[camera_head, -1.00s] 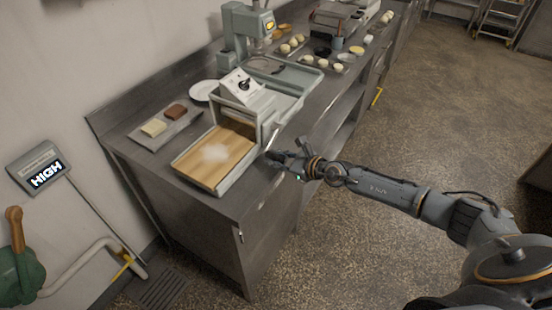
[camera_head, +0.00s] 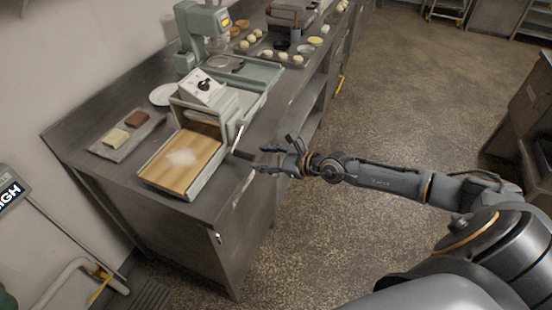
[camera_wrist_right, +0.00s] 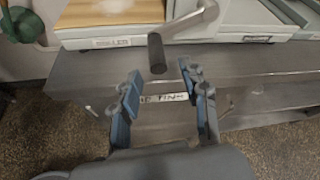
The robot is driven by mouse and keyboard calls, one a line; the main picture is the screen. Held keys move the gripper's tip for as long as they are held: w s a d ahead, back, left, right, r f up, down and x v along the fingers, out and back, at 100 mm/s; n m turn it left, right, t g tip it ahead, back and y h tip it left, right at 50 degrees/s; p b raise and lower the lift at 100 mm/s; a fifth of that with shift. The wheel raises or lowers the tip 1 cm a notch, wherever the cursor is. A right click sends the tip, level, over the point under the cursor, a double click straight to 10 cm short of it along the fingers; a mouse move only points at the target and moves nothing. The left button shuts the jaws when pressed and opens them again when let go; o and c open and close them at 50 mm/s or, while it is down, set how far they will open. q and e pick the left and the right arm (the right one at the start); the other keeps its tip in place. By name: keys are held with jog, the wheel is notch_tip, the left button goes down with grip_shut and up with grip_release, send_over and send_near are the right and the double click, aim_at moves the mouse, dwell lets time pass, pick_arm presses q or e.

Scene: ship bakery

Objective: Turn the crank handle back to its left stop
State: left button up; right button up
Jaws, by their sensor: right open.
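The crank is on the right side of the dough roller (camera_head: 205,112). Its bare metal arm (camera_head: 236,138) ends in a black handle (camera_head: 243,155); in the right wrist view, the black handle (camera_wrist_right: 156,54) hangs below the metal arm (camera_wrist_right: 188,22). My right gripper (camera_head: 268,158) is open and empty, just right of the handle. In the right wrist view, the handle lies ahead of and between the blue-padded fingertips (camera_wrist_right: 160,74), with a visible gap and no grip on it. My left gripper is out of view.
The roller has a floured wooden board (camera_head: 183,160) in front. A tray (camera_head: 104,150) with two blocks lies left of it, near a white plate (camera_head: 163,95). A mixer (camera_head: 200,35) and trays of dough balls stand behind. Open floor (camera_head: 400,100) lies right of the counter.

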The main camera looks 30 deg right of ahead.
jog(key=shift+v, duration=2.3)
jog(key=shift+c, duration=0.5)
